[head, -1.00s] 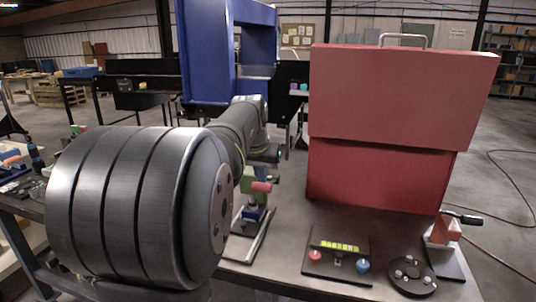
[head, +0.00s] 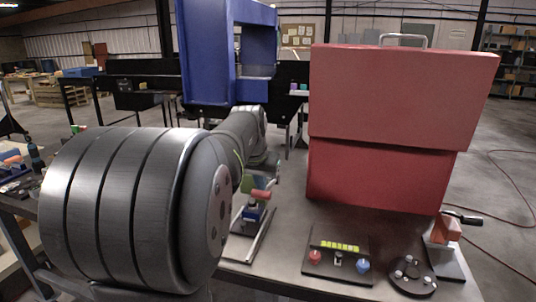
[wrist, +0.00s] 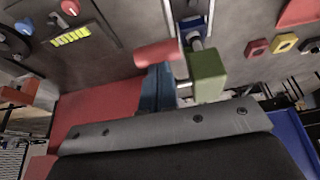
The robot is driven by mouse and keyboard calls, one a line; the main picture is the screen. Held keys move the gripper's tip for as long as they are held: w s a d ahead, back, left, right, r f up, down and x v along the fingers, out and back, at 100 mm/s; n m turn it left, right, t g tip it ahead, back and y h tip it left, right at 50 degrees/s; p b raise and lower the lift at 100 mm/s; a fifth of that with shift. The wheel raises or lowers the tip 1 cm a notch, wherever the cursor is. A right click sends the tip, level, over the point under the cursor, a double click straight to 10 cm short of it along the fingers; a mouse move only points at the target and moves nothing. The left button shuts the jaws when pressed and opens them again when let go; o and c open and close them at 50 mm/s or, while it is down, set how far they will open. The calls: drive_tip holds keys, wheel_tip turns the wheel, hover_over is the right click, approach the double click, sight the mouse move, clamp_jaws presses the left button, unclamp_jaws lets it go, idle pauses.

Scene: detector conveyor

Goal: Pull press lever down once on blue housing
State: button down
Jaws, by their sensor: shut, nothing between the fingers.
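The press has a small blue housing (head: 255,213), a green block (head: 262,182) and a red lever handle (head: 262,194), in front of my arm in the head view. In the wrist view the red handle (wrist: 158,54) lies crosswise beside the green block (wrist: 208,75), with the blue housing (wrist: 196,12) at the top edge. My gripper (wrist: 157,86) is shut and empty. Its dark blue fingers are close against the red handle in the wrist view; contact cannot be told.
A large red case (head: 385,180) stands right of the press. A panel with knobs (head: 338,255), a dark disc (head: 410,276) and an orange unit with a crank (head: 447,232) sit on the front right of the table. A tall blue frame (head: 205,60) rises behind.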

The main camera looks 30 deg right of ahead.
sight(260, 195)
drive_tip(key=shift+f, duration=0.25)
drive_tip(key=shift+s+a+f, duration=0.15)
drive_tip(key=shift+f, duration=1.8)
drive_tip(key=shift+f, duration=1.65)
idle(0.8)
